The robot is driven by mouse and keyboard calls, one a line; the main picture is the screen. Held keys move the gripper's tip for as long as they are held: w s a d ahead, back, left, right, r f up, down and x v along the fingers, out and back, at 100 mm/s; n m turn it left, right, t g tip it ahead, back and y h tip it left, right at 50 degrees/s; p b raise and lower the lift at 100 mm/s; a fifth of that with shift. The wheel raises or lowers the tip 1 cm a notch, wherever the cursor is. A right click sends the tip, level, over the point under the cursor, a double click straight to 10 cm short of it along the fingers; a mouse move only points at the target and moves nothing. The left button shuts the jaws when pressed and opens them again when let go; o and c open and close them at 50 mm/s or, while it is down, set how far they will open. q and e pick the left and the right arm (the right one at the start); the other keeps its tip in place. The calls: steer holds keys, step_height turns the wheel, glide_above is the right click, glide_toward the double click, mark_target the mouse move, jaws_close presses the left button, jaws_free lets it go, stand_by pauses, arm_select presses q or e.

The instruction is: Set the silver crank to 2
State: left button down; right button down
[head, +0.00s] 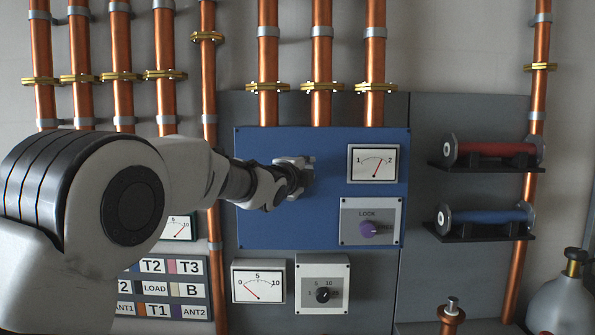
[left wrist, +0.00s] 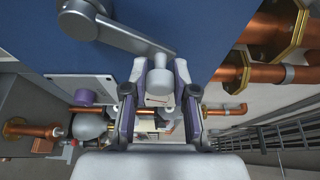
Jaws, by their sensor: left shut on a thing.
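The silver crank (left wrist: 122,33) shows in the left wrist view, a grey arm running from its round hub on the blue panel to a knob (left wrist: 160,78). My left gripper (left wrist: 160,92) is shut on this knob, with a finger on each side. In the head view the left gripper (head: 302,172) is at the blue panel (head: 270,225) and mostly hides the crank. The dial (head: 373,163) right of the gripper is marked 1 and 2; its needle leans right, close to the 2. My right gripper is not in view.
A purple LOCK knob (head: 369,229) sits below the dial. A black knob (head: 323,295) and a 0–10 gauge (head: 258,281) are under the blue panel. Red (head: 492,149) and blue (head: 490,215) cylinders rest on shelves at right. Copper pipes (head: 322,50) run above the panel.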

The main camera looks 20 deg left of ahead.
arm_select(q)
steer(key=shift+w+d+f+m+g+y, duration=0.2)
steer(key=shift+d+f+m+g, duration=0.45)
steer(key=shift+m, duration=0.55)
steer(key=shift+w+d+f+m+g+y, duration=0.15)
steer(key=shift+d+f+m+g, duration=0.3)
steer(key=shift+d+f+m, duration=0.55)
steer(key=shift+a, duration=0.3)
steer(key=c, duration=0.9)
jaws_free()
steer(key=shift+r, duration=0.1)
